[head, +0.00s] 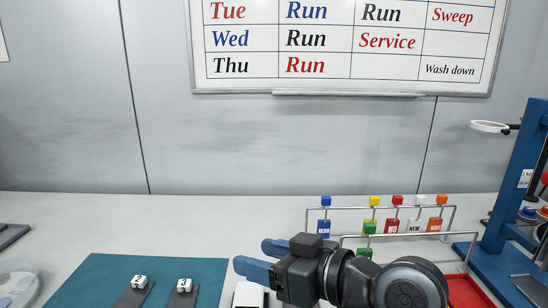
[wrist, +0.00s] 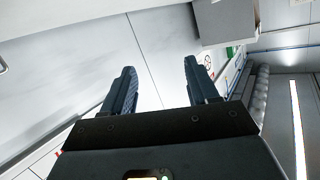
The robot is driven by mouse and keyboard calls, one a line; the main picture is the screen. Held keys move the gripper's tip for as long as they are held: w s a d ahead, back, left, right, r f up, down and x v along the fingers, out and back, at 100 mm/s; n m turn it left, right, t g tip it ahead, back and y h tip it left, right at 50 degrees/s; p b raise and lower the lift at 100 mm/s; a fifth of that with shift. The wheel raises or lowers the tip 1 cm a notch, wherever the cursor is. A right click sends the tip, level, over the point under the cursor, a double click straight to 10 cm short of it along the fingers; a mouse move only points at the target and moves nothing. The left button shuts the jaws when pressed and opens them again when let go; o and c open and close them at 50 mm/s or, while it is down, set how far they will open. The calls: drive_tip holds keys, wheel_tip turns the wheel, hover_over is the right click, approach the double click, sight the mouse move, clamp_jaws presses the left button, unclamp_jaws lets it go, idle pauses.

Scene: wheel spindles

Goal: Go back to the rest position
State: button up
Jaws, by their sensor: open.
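My gripper (head: 258,256) is in the lower middle of the head view, raised above the table and pointing left. Its two blue fingers stand apart with nothing between them. In the wrist view, the open fingers (wrist: 162,85) show against the grey wall, and no object is held. My dark arm reaches in from the lower right of the head view and hides part of the table behind it.
A wire rack (head: 345,208) with coloured tags stands behind my arm. A blue frame (head: 505,200) and a red tray (head: 470,292) are at right. The table's back left is clear.

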drive_tip(key=s+d+f+m+t+h, duration=0.25)
drive_tip(key=s+d+f+m, duration=0.2)
drive_tip(key=s, duration=0.25)
drive_tip(key=s+d+f+m+t+h, duration=0.2)
drive_tip(key=s+d+f+m+h, duration=0.15)
drive_tip(key=s+f, duration=0.2)
drive_tip(key=s+d+f+m+t+h, duration=0.25)
drive_tip(key=s+d+f+m, duration=0.2)
drive_tip(key=s, duration=0.25)
drive_tip(key=s+d+r+n+h, duration=0.2)
drive_tip(key=s+d, duration=0.3)
drive_tip(key=s, duration=0.5)
drive_tip(key=s+d+r+n+h, duration=0.15)
drive_tip(key=s+d, duration=0.35)
drive_tip(key=s, duration=0.5)
wheel_tip(320, 180, down, 10)
drive_tip(key=b, duration=1)
drive_tip(key=shift+d+g, duration=0.25)
drive_tip(key=shift+g, duration=0.15)
drive_tip(key=shift+r, duration=0.15)
